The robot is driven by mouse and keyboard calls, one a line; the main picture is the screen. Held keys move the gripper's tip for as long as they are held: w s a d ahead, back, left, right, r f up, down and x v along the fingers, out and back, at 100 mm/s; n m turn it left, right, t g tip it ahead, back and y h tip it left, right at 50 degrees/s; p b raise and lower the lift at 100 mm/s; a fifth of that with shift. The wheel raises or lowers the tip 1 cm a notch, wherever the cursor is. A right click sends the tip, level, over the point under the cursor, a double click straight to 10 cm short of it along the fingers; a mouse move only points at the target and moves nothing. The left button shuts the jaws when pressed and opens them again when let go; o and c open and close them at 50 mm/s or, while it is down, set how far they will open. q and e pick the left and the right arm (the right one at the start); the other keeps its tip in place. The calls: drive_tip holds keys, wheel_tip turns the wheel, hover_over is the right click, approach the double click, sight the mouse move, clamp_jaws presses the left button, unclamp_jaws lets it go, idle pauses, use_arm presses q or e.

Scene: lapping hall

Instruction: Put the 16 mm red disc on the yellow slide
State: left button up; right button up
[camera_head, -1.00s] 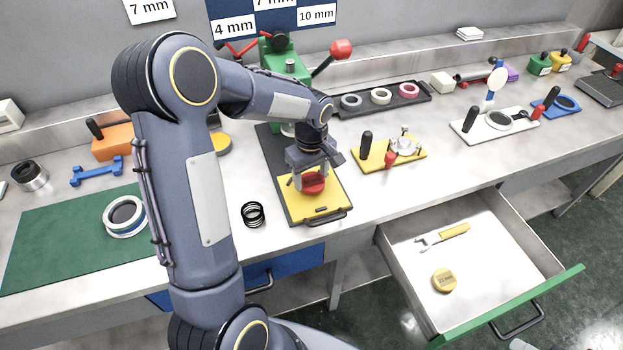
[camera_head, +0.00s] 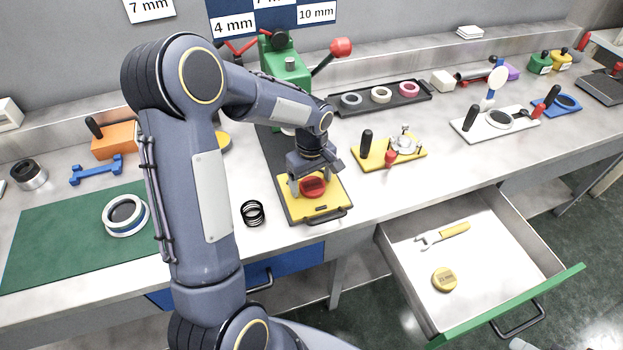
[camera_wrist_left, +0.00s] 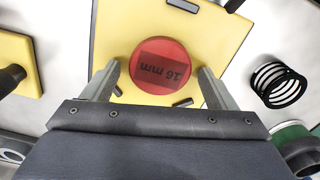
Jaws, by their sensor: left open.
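The red disc (camera_head: 314,187) lies on the yellow slide (camera_head: 322,207), a flat yellow plate at the front of the green press. In the left wrist view the disc (camera_wrist_left: 160,52) shows a dark "16 mm" label facing up, with bare yellow slide (camera_wrist_left: 215,38) around it. My left gripper (camera_head: 311,182) is right over the slide, pointing down. Its fingers are open, one on each side of the disc, and in the left wrist view (camera_wrist_left: 158,74) a gap shows beside the disc. My right gripper is not in view.
The green press (camera_head: 285,68) with a red-knobbed lever stands behind. A black coil spring (camera_head: 252,213) lies left of the slide, and a yellow fixture (camera_head: 372,157) stands right of it. An open drawer (camera_head: 397,258) at the front right holds a yellow disc and a wrench.

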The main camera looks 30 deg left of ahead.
sight(312, 184)
use_arm(q)
wheel_tip(312, 184, up, 11)
drive_tip(key=s+d+r+m+t+h, duration=0.1)
drive_tip(key=s+r+m, duration=0.2)
drive_tip(key=s+r, duration=0.25)
drive_tip(key=s+d+f+m+t+h, duration=0.1)
drive_tip(key=s+d+m+t, duration=0.1)
drive_tip(key=s, duration=0.6)
drive_tip(key=s+d+f+m+t+h, duration=0.1)
drive_tip(key=s+d+m, duration=0.3)
drive_tip(key=s, duration=0.4)
drive_tip(key=shift+s+d+m+t+h, duration=0.35)
drive_tip(key=shift+s+m+t+h, duration=0.05)
drive_tip(key=shift+m+t, duration=0.45)
drive_tip(key=shift+f, duration=0.1)
